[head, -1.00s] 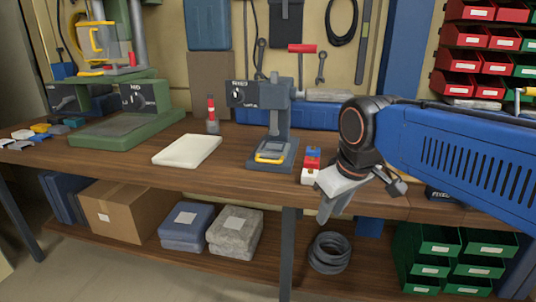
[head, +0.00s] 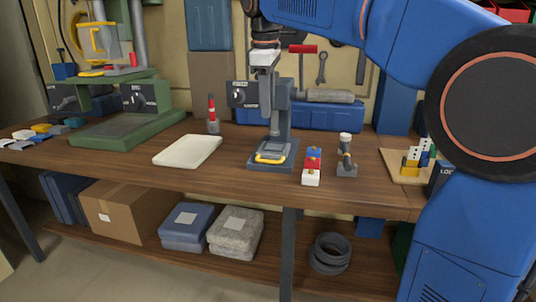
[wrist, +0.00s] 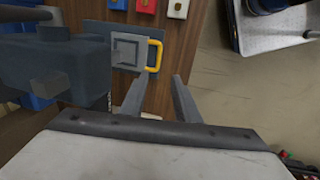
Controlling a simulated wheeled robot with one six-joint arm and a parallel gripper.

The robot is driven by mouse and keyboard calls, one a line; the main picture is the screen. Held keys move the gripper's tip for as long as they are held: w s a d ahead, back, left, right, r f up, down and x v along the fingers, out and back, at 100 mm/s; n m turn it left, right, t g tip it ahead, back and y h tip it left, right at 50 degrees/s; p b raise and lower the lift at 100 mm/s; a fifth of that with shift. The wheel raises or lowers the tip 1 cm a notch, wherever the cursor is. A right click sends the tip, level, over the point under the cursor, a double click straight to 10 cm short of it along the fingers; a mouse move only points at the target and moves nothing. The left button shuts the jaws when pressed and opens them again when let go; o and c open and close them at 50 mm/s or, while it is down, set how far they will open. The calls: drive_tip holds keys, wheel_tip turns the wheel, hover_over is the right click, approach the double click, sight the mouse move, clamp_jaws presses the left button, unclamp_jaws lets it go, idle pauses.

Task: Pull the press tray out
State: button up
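The small grey press (head: 279,118) stands on the wooden bench. Its press tray (wrist: 126,52) is a grey plate with a square socket, low at the press base. The tray's yellow handle (head: 269,158) faces the front edge of the bench, and the handle also shows in the wrist view (wrist: 158,56). My gripper (wrist: 157,82) is open and empty, its two fingers apart, pointing down. In the head view my gripper (head: 262,88) is above and in front of the press, clear of the handle. The gripper partly hides the press's upper part.
Red, blue and white blocks (head: 312,165) stand right of the press, with a grey upright tool (head: 346,155) beyond them. A cream pad (head: 188,150) lies to the left. The press's head (wrist: 55,70) is close on the left in the wrist view.

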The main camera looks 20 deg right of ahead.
sight(268, 161)
drive_tip(key=w+f, duration=0.1)
drive_tip(key=f, duration=0.4)
drive_tip(key=w+f, duration=0.1)
drive_tip(key=f, duration=0.5)
drive_tip(key=w+d+f, duration=0.1)
drive_tip(key=f, duration=0.4)
drive_tip(key=shift+w+f, duration=0.2)
drive_tip(key=shift+f, duration=0.2)
clamp_jaws()
